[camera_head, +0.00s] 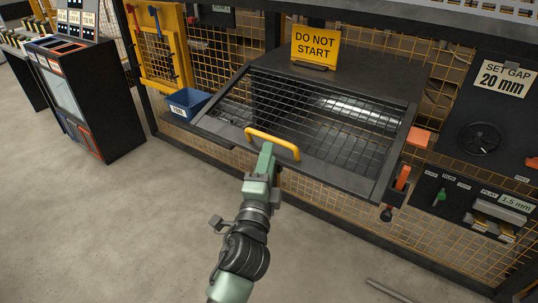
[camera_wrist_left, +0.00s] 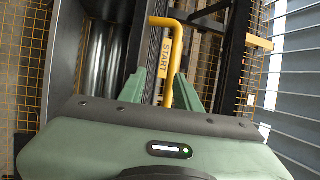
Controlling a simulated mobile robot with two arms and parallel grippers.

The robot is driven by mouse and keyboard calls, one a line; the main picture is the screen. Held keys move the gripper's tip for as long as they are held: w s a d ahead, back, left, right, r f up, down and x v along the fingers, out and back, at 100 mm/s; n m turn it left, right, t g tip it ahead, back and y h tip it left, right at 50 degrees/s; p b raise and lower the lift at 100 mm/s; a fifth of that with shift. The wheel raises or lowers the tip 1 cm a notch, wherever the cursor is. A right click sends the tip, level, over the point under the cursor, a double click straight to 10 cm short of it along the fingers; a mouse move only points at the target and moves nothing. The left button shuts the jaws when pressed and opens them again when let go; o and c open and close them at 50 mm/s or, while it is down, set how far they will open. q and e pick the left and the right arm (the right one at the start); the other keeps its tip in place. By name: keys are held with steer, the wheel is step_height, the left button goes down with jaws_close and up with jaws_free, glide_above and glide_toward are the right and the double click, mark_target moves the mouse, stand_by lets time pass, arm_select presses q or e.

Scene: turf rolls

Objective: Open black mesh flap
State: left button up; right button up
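The black mesh flap (camera_head: 318,165) slopes down over the machine opening in the head view, lying lowered in its frame. A yellow bar handle (camera_head: 272,142) stands on its front edge. My left gripper (camera_head: 266,150) is at this handle, near its middle. In the left wrist view, the handle (camera_wrist_left: 179,45) runs between or just beyond my two green fingers (camera_wrist_left: 160,75), which stand apart with a gap between them. Whether a finger touches the bar is hard to tell. My right gripper is in neither view.
A yellow "DO NOT START" sign (camera_head: 315,48) stands above the flap. A blue bin (camera_head: 188,103) hangs to its left, and orange blocks (camera_head: 419,137) sit to its right. A black cabinet (camera_head: 85,95) stands at left. The concrete floor in front is mostly clear.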

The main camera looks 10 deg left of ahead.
arm_select(q)
steer(key=s+f+b, duration=0.1)
steer(key=s+b, duration=0.1)
steer(key=s, duration=0.7)
steer(key=shift+d, duration=0.25)
stand_by(0.5)
stand_by(0.5)
